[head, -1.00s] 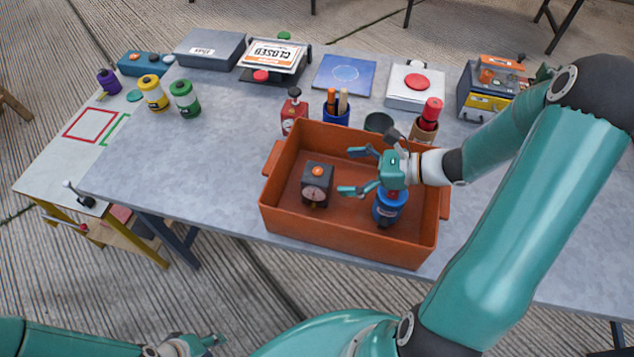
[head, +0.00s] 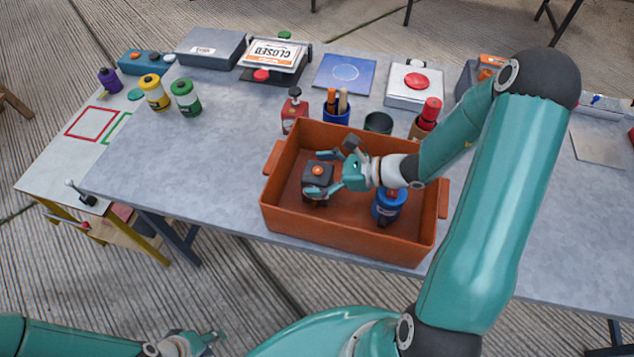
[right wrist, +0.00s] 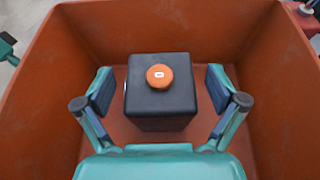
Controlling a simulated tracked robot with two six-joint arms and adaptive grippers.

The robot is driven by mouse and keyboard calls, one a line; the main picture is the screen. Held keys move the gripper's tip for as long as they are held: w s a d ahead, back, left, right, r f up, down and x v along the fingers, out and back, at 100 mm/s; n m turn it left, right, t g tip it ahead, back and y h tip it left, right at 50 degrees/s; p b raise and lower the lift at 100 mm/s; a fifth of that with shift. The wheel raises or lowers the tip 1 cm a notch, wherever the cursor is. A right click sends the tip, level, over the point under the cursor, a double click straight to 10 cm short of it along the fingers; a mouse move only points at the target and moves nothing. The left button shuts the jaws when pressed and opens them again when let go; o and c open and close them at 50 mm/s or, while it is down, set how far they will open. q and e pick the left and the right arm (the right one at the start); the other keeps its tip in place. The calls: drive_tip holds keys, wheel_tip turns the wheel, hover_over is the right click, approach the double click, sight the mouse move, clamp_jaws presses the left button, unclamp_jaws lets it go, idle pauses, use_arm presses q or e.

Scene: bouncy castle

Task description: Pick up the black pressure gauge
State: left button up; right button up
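The black pressure gauge (head: 317,178) is a dark box with an orange knob on top. It stands upright in the left part of the orange crate (head: 350,247). My right gripper (head: 322,172) is inside the crate, with its fingers around the gauge. In the right wrist view my right gripper (right wrist: 160,98) is open, one finger on each side of the gauge (right wrist: 160,115), with a gap on both sides. The gauge's dial face is hidden there. My left gripper (head: 215,340) is low at the bottom edge, away from the table, too small to tell its opening.
A blue canister (head: 388,209) stands in the crate right of the gauge. A red bottle (head: 294,112), a blue pen cup (head: 337,115) and a dark green cup (head: 378,122) stand just behind the crate.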

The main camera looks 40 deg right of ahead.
drive_tip(key=c, duration=1.5)
